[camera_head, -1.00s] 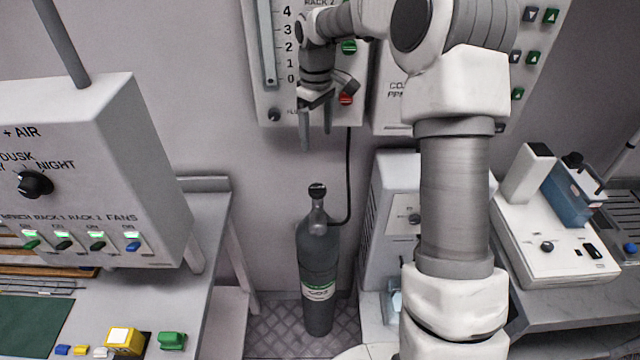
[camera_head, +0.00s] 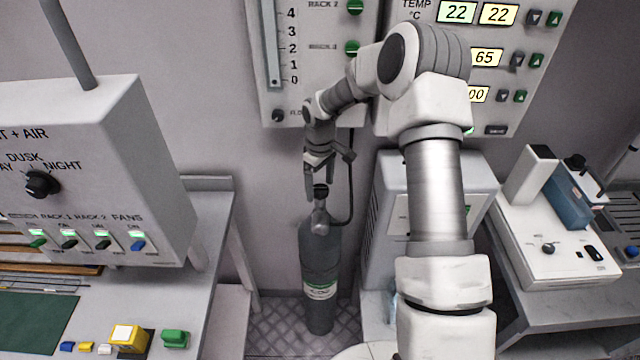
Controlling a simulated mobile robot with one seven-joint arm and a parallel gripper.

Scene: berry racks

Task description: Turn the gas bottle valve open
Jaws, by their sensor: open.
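The gas bottle (camera_head: 320,262) is a dark grey cylinder with a green and white label, upright on the floor between the benches. Its black valve knob (camera_head: 320,190) sits on top of a metal neck, with a dark hose running up from it to the wall panel. My gripper (camera_head: 321,192) points down right at the valve, with its fingers apart. One finger shows to the left of the knob and the other to its right. In this view I cannot tell whether the fingers touch the knob or how far they reach down around it.
A wall panel (camera_head: 262,60) with a flow scale and green knobs is behind my arm. A grey cabinet (camera_head: 378,215) stands close to the right of the bottle. A bench (camera_head: 205,300) with a control box (camera_head: 110,215) is at the left. A white instrument (camera_head: 555,262) is at the right.

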